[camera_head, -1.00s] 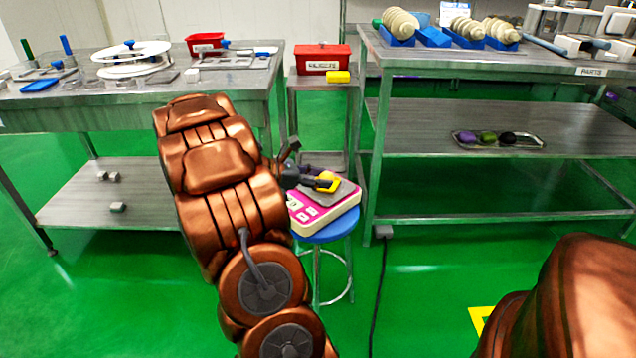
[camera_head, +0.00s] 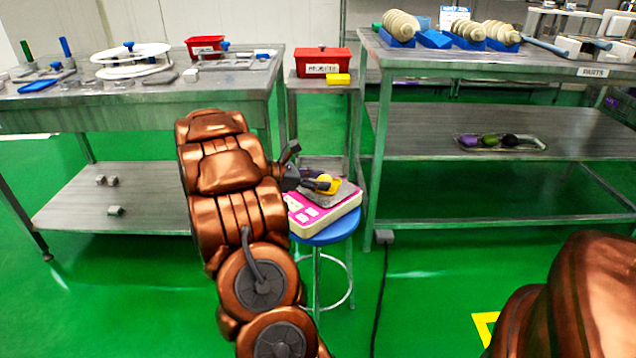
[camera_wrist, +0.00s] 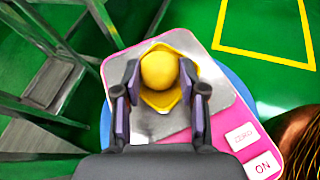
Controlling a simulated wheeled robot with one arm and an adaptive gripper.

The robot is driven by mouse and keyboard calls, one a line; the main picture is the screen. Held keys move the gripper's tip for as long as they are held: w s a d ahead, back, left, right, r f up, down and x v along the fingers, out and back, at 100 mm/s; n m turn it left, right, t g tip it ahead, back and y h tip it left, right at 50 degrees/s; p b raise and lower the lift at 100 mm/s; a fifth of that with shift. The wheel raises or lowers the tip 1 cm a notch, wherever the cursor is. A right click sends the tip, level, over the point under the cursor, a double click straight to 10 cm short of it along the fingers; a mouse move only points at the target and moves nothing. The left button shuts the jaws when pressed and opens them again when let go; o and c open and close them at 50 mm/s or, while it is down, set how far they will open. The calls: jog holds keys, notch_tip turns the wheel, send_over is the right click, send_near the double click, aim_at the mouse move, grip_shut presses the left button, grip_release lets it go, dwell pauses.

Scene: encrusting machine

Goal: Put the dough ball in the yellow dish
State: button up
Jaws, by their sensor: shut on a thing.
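The dough ball (camera_wrist: 159,70) is round and yellow-orange, between the two fingers of my gripper (camera_wrist: 159,68) in the wrist view. My gripper is shut on it. The yellow dish (camera_wrist: 158,104) shows around and below the ball, on the grey plate of a pink and white scale (camera_wrist: 240,137). In the head view my gripper (camera_head: 318,183) is over the scale (camera_head: 335,212), with the dish (camera_head: 333,187) at its fingertips. I cannot tell whether the ball touches the dish. The dish's inside is mostly hidden by the ball and the fingers.
The scale stands on a blue round stool (camera_head: 335,236). A red bin (camera_head: 322,62) and a yellow block (camera_head: 338,79) are on a small stand behind. Metal tables stand left (camera_head: 130,98) and right (camera_head: 480,62). A cable (camera_head: 381,290) runs along the green floor.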

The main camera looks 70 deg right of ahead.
jog(key=shift+f, duration=0.55)
jog(key=o, duration=1.1)
jog(key=shift+f, duration=0.15)
